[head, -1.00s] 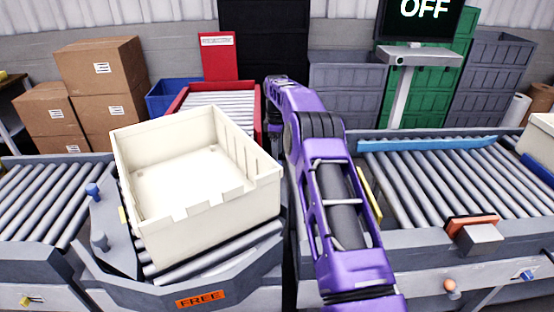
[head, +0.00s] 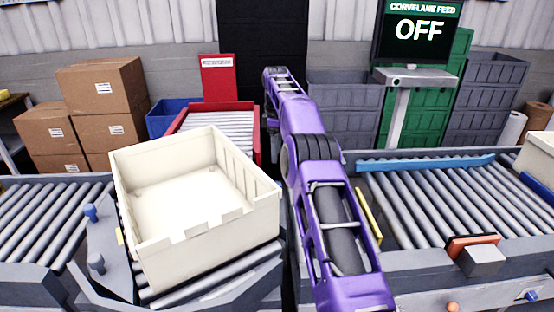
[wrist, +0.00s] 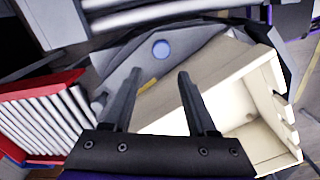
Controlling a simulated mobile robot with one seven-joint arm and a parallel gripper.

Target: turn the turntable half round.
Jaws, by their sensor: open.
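The turntable (head: 112,250) is a grey roller platform at the lower left of the head view. A cream crate (head: 165,250) sits askew on it. A blue-topped peg (head: 90,213) and a second peg (head: 96,262) stand on its left plate. In the wrist view the turntable's grey plate (wrist: 125,62) lies beyond the fingers, with a round blue peg top (wrist: 161,48). My gripper (wrist: 159,73) is open and empty above the plate, between the peg and the crate (wrist: 240,95).
Roller conveyors flank the turntable at left (head: 40,225) and right (head: 440,200). A red-framed conveyor (head: 215,125) lies behind it. Cardboard boxes (head: 100,90) stack at the back left. A screen (head: 418,30) reads OFF.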

